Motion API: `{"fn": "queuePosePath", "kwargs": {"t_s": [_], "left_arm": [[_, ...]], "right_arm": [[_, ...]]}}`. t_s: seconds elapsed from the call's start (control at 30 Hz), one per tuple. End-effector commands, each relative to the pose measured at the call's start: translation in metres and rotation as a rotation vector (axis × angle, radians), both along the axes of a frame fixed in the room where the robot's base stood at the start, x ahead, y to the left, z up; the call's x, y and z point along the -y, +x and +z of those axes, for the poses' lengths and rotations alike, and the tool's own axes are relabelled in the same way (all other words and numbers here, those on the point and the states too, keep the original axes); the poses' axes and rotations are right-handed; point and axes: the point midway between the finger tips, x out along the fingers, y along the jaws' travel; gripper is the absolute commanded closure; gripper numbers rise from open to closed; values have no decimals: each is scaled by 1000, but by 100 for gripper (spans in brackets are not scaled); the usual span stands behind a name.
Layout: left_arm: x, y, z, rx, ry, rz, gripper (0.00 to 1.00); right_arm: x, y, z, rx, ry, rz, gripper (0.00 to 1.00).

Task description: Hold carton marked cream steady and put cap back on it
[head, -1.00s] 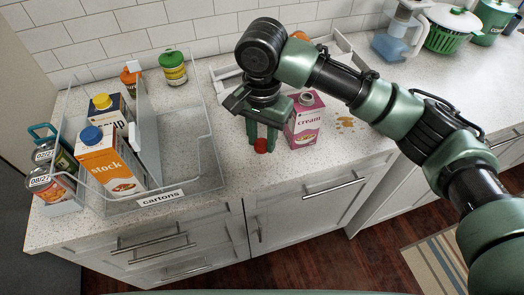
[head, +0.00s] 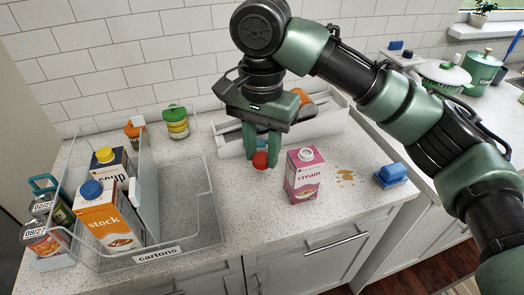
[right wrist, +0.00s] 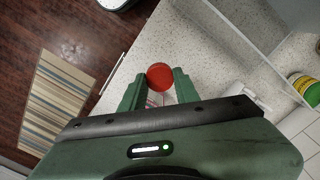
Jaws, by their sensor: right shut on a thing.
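The pink and white carton marked cream (head: 303,180) stands upright on the counter, its white spout on top bare. My right gripper (head: 262,156) is shut on the red cap (head: 260,160) and holds it above the counter, left of the carton's top and apart from it. In the right wrist view the red cap (right wrist: 160,76) sits between the two green fingertips. My left gripper is in neither view, and nothing holds the carton.
A white tray (head: 322,128) is behind the cream carton. A brown spill (head: 345,175) and a blue item (head: 390,175) lie to its right.

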Motion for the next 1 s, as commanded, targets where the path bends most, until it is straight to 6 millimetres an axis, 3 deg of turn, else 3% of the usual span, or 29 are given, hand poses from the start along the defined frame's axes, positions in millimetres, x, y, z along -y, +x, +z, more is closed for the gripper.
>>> {"fn": "queuePosePath", "kwargs": {"t_s": [0.13, 0.23, 0.37, 0.5, 0.63, 0.8, 1.0], "left_arm": [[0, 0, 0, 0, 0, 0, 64], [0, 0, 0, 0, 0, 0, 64], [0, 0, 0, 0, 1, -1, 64], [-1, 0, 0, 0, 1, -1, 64], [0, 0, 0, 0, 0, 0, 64], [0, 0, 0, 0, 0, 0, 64], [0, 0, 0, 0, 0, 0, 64]], "right_arm": [[6, 1, -4, 2, 1, 6, 100], [28, 1, -19, 9, 3, 39, 100], [78, -9, -53, 21, 5, 133, 100], [131, -37, -92, 25, 1, 268, 100], [167, -70, -118, 14, -1, 375, 100], [189, -98, -133, 1, 0, 457, 100], [192, -103, -136, -1, 2, 475, 100]]}}
